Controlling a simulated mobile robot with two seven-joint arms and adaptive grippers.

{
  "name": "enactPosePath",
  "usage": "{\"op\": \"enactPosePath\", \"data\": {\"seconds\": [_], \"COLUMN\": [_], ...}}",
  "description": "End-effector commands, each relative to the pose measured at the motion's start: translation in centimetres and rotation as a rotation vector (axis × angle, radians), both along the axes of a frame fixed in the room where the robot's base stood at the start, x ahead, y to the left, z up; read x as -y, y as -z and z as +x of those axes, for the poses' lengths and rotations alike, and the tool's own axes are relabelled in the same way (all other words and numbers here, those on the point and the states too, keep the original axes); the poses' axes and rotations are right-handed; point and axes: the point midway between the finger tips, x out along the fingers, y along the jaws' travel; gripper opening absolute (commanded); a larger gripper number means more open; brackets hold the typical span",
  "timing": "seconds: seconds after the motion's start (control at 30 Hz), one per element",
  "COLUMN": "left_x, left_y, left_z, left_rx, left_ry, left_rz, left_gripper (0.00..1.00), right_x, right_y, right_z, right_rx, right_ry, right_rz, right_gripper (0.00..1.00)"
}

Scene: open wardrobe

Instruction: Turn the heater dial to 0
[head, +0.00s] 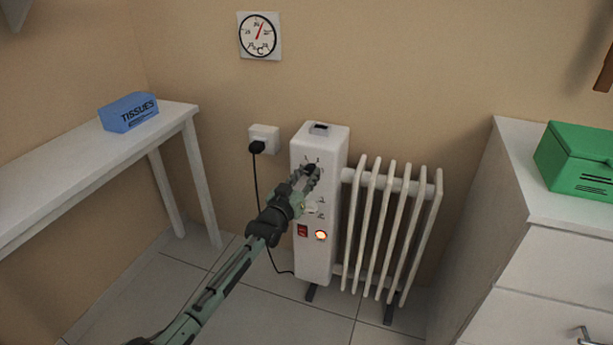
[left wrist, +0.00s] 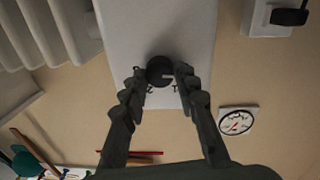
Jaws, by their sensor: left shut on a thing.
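The white heater (head: 312,262) stands against the wall, with a control panel on its front. Its black dial (head: 311,168) is mostly hidden by my left gripper (head: 309,175) in the head view. In the left wrist view the round dial (left wrist: 160,70) sits between the two fingertips of my left gripper (left wrist: 158,78), which is shut on it. A short pale line on the dial points right in that view. Small marks beside the dial are too small to read. My right gripper is not in view.
A red switch (head: 302,230) and a glowing orange lamp (head: 321,235) are low on the panel. White fins (head: 390,225) stand to the right. A black cord (head: 257,190) runs from the wall socket (head: 265,134). A white bench (head: 60,165) and drawers (head: 560,270) flank the heater.

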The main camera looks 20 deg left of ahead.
Motion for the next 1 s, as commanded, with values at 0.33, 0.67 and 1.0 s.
{"op": "enactPosePath", "data": {"seconds": [0.33,0.67,1.0], "left_x": [-0.01,-0.01,-0.01], "left_y": [0.0,-0.01,-0.01], "left_z": [0.0,0.0,0.0], "left_rx": [-0.002,-0.002,-0.002], "left_ry": [0.0,0.0,0.0], "left_rz": [-0.076,-0.08,-0.078], "left_gripper": [0.0,0.0,0.5], "right_x": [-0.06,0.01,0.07], "right_y": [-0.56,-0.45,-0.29], "right_z": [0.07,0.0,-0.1], "right_rx": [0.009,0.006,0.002], "right_ry": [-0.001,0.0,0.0], "right_rz": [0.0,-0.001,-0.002], "right_gripper": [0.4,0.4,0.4]}}
